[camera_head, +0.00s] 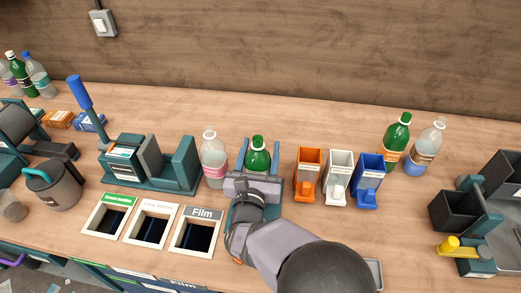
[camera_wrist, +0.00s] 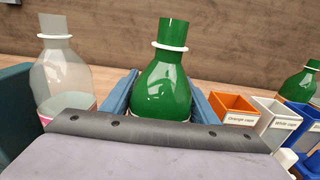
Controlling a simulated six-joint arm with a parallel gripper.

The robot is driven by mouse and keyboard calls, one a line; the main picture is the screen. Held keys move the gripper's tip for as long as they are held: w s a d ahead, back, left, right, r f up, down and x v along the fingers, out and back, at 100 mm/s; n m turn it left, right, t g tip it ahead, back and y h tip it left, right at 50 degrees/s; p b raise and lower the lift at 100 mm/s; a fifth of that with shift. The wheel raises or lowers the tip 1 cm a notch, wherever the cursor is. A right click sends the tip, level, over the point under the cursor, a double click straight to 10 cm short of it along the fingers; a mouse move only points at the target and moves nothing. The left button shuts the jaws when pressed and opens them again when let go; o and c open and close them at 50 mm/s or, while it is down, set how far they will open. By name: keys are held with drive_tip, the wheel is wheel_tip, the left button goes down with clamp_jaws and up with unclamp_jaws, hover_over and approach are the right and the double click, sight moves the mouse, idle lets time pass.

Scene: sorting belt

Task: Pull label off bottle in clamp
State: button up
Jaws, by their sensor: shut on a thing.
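A green bottle (camera_head: 257,156) stands upright between the blue jaws of the clamp (camera_head: 275,155). In the wrist view the bottle (camera_wrist: 163,85) shows its capless neck with a white ring, and the clamp jaws (camera_wrist: 205,105) flank it. My gripper (camera_head: 250,186) is at the front of the bottle, low on its body, and is shut on its label. The gripper body hides the fingertips, the label and the lower part of the bottle in both views.
A clear bottle (camera_head: 213,160) with a pink label stands close at left. Orange (camera_head: 307,175), white (camera_head: 337,178) and blue (camera_head: 368,181) cap bins stand at right. Three framed openings, one marked Film (camera_head: 203,212), lie at front left. Two bottles (camera_head: 396,140) (camera_head: 425,150) stand farther right.

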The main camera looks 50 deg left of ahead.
idle(0.4)
drive_tip(key=shift+r+p, duration=1.2)
drive_tip(key=shift+r, duration=1.3)
drive_tip(key=shift+r, duration=0.2)
drive_tip(key=shift+r+p, duration=1.2)
drive_tip(key=shift+r, duration=1.1)
drive_tip(key=shift+r, duration=0.1)
drive_tip(key=shift+r+p, duration=1.15)
drive_tip(key=shift+r, duration=1.25)
drive_tip(key=shift+r, duration=0.1)
drive_tip(key=shift+r+p, duration=0.35)
drive_tip(key=shift+r, duration=0.6)
